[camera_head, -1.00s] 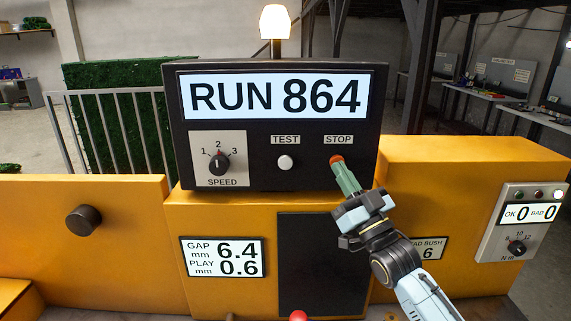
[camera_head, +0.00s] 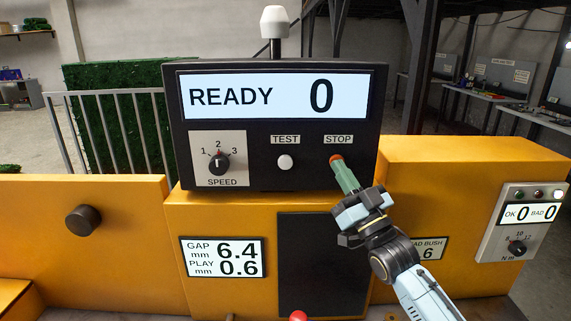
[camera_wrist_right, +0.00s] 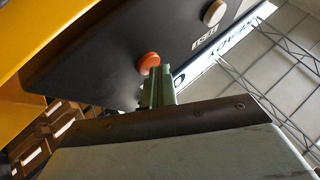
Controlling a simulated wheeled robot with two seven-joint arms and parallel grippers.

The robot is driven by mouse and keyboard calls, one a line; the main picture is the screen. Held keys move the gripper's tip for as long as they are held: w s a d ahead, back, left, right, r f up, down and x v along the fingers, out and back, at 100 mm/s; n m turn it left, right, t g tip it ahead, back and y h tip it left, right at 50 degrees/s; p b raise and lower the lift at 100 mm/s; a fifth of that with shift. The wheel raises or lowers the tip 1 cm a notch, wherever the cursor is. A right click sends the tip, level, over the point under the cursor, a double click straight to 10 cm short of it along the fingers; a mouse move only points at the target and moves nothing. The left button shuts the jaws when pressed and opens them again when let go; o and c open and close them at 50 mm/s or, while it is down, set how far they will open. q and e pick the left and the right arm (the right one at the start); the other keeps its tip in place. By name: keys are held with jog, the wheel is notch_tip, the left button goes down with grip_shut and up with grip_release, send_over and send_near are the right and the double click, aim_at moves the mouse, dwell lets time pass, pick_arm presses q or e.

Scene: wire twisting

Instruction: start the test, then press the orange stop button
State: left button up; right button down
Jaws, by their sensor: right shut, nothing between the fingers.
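The dark control box (camera_head: 250,180) has a display (camera_head: 268,97) that reads READY 0. The white TEST button (camera_head: 285,162) is at its middle, and the orange stop button (camera_head: 337,158) is to the right under the STOP label. The lamp (camera_head: 274,21) on top is unlit white. My right gripper (camera_head: 347,178) is shut and empty, with its green fingertips at the orange button, partly covering it. In the right wrist view the orange button (camera_wrist_right: 149,62) shows just beyond the fingertips (camera_wrist_right: 157,80); I cannot tell whether they touch. My left gripper is not in view.
The speed knob (camera_head: 219,163) points to 2. A gauge panel (camera_head: 224,257) below reads gap 6.4 and play 0.6. A yellow housing (camera_head: 440,185) stands behind my right arm, and an OK/BAD counter panel (camera_head: 522,222) is at the right. A red knob (camera_head: 298,316) shows at the bottom edge.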

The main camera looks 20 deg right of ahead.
jog(key=shift+s, duration=0.1)
jog(key=shift+s+a+p, duration=0.25)
jog(key=shift+s+p, duration=0.2)
jog(key=shift+s, duration=0.2)
jog(key=s+p, duration=0.1)
jog(key=s, duration=0.1)
jog(key=s+a+p, duration=0.1)
jog(key=s, duration=0.1)
jog(key=shift+s+a, duration=0.2)
jog(key=shift+s, duration=0.2)
jog(key=shift+f, duration=0.1)
